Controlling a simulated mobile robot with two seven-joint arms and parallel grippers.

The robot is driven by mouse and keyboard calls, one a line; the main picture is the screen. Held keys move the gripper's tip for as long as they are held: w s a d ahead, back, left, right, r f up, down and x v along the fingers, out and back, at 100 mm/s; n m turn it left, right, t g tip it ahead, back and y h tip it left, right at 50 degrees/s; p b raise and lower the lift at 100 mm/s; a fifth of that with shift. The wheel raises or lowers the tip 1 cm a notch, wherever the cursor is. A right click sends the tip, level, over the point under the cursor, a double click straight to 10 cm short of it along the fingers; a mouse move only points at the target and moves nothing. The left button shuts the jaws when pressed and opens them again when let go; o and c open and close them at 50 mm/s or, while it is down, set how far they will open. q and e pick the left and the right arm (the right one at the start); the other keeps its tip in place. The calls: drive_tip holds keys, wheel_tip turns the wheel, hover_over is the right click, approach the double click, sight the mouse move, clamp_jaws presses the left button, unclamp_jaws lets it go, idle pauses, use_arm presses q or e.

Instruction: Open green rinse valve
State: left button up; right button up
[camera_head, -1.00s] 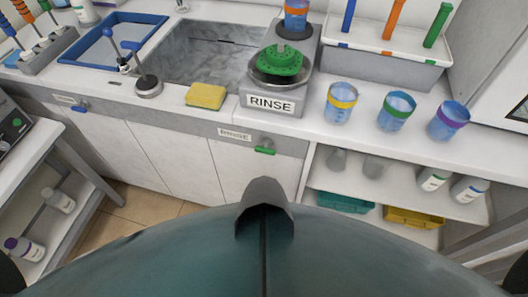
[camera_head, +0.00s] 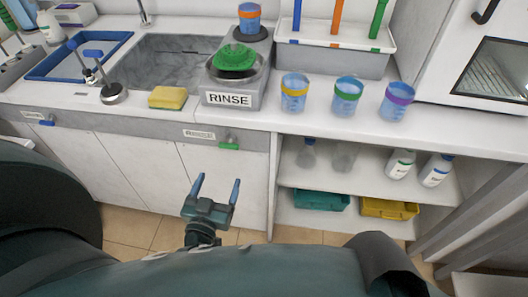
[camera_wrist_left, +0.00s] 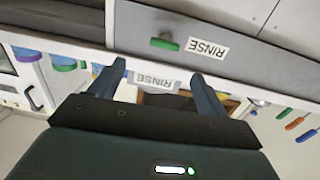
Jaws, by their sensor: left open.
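The green rinse valve handle (camera_head: 229,146) sits on the grey front strip of the counter, beside a small RINSE label (camera_head: 199,134). In the left wrist view the green handle (camera_wrist_left: 165,44) lies crosswise next to its RINSE label (camera_wrist_left: 208,48), which appears upside down. My left gripper (camera_head: 215,187) is open and empty, below and a little left of the handle, apart from it. Its two blue-grey fingers (camera_wrist_left: 155,78) also show in the left wrist view. My right gripper is not in view.
Above the valve, the RINSE station (camera_head: 230,98) holds a green brush disc (camera_head: 234,57). A yellow sponge (camera_head: 168,98) and blue-filled cups (camera_head: 346,97) stand on the counter. Another valve, blue (camera_head: 47,122), is at the left. An open shelf (camera_head: 370,182) lies to the right.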

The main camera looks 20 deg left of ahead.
sight(228, 148)
use_arm(q)
drive_tip(key=shift+y, duration=0.5)
drive_tip(key=x, duration=1.3)
drive_tip(key=shift+w+a+f, duration=0.2)
drive_tip(key=shift+w+a, duration=0.05)
drive_tip(key=shift+c, duration=0.4)
drive_tip(key=c, duration=0.9)
